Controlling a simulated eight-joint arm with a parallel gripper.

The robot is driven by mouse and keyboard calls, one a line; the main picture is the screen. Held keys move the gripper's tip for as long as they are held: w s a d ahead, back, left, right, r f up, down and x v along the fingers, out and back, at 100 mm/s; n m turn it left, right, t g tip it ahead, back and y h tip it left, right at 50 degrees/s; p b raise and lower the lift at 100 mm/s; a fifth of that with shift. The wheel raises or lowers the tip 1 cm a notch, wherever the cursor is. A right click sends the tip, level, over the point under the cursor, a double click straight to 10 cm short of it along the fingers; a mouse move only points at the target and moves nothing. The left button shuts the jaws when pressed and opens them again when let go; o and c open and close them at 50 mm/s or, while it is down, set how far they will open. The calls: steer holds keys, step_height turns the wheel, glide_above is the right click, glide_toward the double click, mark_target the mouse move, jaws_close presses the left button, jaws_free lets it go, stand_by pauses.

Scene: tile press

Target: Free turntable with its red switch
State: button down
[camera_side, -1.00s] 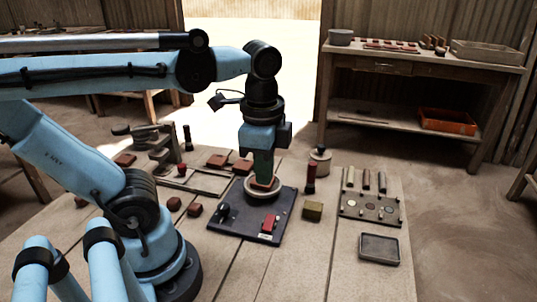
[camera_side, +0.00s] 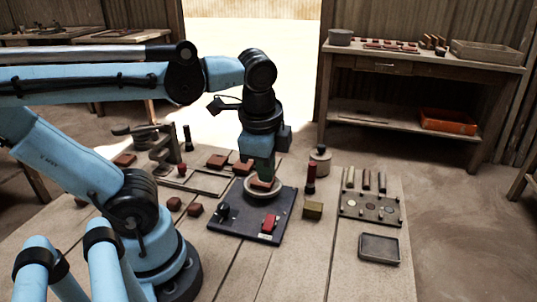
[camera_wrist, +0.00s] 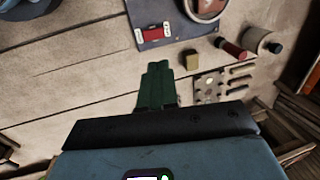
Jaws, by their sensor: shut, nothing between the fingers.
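The turntable (camera_side: 275,194) is a pale round dish on a dark panel (camera_side: 240,222), with a reddish tile (camera_side: 262,184) on it. It shows partly at the top of the wrist view (camera_wrist: 190,9). The red switch (camera_side: 269,223) sits on the panel's front right part and shows in the wrist view (camera_wrist: 156,34). My gripper (camera_side: 262,177) has green fingers, shut and empty. In the side view they overlap the turntable's back; in the wrist view the fingertips (camera_wrist: 157,66) appear over bare table, apart from the switch. Their exact height is unclear.
A black knob (camera_side: 223,210) stands on the panel's left. A yellowish block (camera_side: 313,210), a dark red-topped cylinder (camera_side: 310,178) and a jar (camera_side: 320,160) stand right of it. Farther right are a plate with round samples (camera_side: 370,208) and a grey tray (camera_side: 379,249). The table front is clear.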

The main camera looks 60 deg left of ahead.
mark_target(271, 218)
steer(key=shift+w+a+f, duration=0.3)
steer(key=shift+a+f, duration=0.05)
steer(key=shift+f, duration=1.8)
steer(key=shift+w+a+f, duration=0.3)
steer(key=shift+w+f, duration=0.05)
steer(key=shift+f, duration=1.85)
steer(key=shift+w+a+f, duration=0.3)
steer(key=shift+a+f, duration=0.05)
steer(key=shift+f, duration=1.8)
steer(key=shift+a+f, duration=0.1)
steer(key=shift+f, duration=0.1)
steer(key=shift+s+d+r, duration=0.1)
steer(key=shift+s+d, duration=0.45)
steer(key=shift+d, duration=0.05)
steer(key=shift+r, duration=0.1)
step_height(271, 218, up, 14)
steer(key=s+d, duration=0.2)
steer(key=shift+f, duration=0.25)
